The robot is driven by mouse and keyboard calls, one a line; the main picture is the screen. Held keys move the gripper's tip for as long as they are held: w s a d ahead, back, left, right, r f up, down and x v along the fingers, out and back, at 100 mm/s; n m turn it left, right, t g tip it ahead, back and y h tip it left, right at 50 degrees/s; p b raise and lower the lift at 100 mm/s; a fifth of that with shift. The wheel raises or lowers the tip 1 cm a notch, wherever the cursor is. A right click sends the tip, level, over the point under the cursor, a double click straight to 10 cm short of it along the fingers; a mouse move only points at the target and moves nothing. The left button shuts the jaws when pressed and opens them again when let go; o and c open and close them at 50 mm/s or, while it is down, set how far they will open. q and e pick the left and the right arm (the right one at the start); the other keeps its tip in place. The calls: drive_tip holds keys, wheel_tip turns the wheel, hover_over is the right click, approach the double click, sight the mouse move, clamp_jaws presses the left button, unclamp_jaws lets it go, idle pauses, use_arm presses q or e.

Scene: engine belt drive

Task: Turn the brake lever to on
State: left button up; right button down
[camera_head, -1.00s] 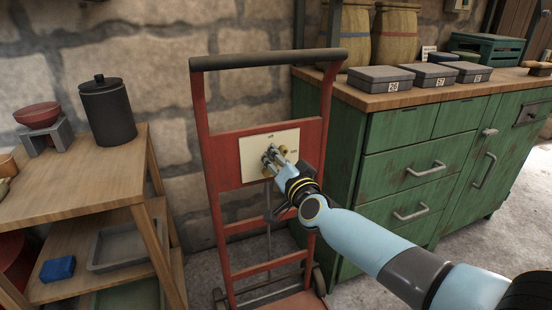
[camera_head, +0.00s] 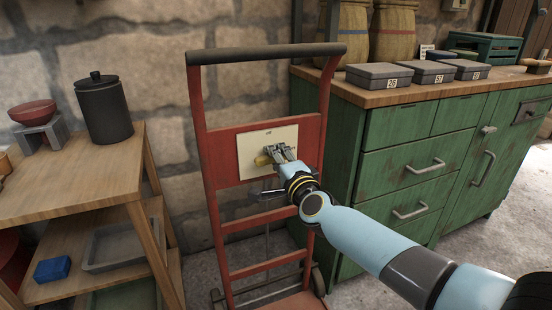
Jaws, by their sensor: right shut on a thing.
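The brake lever (camera_head: 263,160) has a yellowish handle that shows just left of my fingers, in front of a cream plate (camera_head: 255,140). The plate is fixed to the red hand truck (camera_head: 222,148), with small markings too tiny to read. My right gripper (camera_head: 277,154) is shut on the lever, and its fingers hide part of it and its pivot. My right arm reaches in from the lower right. My left gripper is not in view.
A wooden shelf unit (camera_head: 95,185) with a dark canister (camera_head: 104,108) and red bowl (camera_head: 34,112) stands on the left. A green cabinet (camera_head: 400,170) with several grey boxes stands close on the right. The floor between is partly clear.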

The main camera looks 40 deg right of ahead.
drive_tip(key=shift+f+m, duration=0.15)
drive_tip(key=shift+m, duration=0.25)
drive_tip(key=c, duration=1.2)
unclamp_jaws()
drive_tip(key=v, duration=1.2)
